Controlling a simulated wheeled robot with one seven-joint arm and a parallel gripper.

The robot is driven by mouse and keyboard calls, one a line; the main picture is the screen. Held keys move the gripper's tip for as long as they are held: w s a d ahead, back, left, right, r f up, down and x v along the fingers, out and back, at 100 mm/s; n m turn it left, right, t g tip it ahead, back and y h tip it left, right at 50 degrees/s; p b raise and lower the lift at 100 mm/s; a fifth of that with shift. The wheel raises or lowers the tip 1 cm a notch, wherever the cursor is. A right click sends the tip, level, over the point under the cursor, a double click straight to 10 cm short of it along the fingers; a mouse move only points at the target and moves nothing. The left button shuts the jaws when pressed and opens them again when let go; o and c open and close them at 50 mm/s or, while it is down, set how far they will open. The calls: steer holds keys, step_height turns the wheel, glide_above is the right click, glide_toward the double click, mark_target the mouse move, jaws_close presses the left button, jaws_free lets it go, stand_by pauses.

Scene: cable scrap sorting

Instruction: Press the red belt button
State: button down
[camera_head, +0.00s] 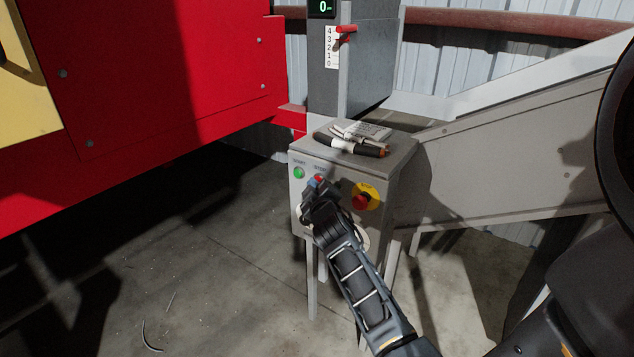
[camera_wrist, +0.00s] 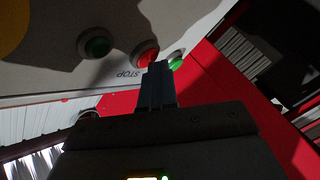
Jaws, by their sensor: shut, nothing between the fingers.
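The red belt button (camera_head: 318,177) is on the front of a grey control box (camera_head: 312,163). It also shows in the wrist view (camera_wrist: 145,52), beside the printed word STOP. My gripper (camera_head: 314,187) is shut and empty, in front of the box just below the red button. In the wrist view its fingertips (camera_wrist: 157,66) overlap the red button's lower right edge; I cannot tell whether they touch it. A green button (camera_head: 299,172) sits left of the red one. In the wrist view that green button (camera_wrist: 176,63) is partly hidden behind the fingertips.
A red knob (camera_head: 360,202) on a yellow plate (camera_head: 374,192) is to the right. A black cable piece (camera_head: 350,146) lies on the box top. A grey chute (camera_head: 500,170) stands right, a red machine (camera_head: 150,70) left.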

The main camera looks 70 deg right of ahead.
steer(key=shift+w+a+b, duration=0.15)
steer(key=shift+a+b, duration=0.3)
steer(key=shift+a, duration=0.35)
steer(key=shift+w+a+b, duration=0.2)
steer(key=shift+a+b, duration=0.25)
steer(key=shift+a, duration=0.35)
steer(key=shift+w+a+b, duration=0.15)
steer(key=shift+a+b, duration=0.25)
steer(key=shift+a, duration=0.45)
steer(key=shift+w+a+b, duration=0.2)
steer(key=shift+a+b, duration=0.25)
steer(key=shift+a, duration=0.35)
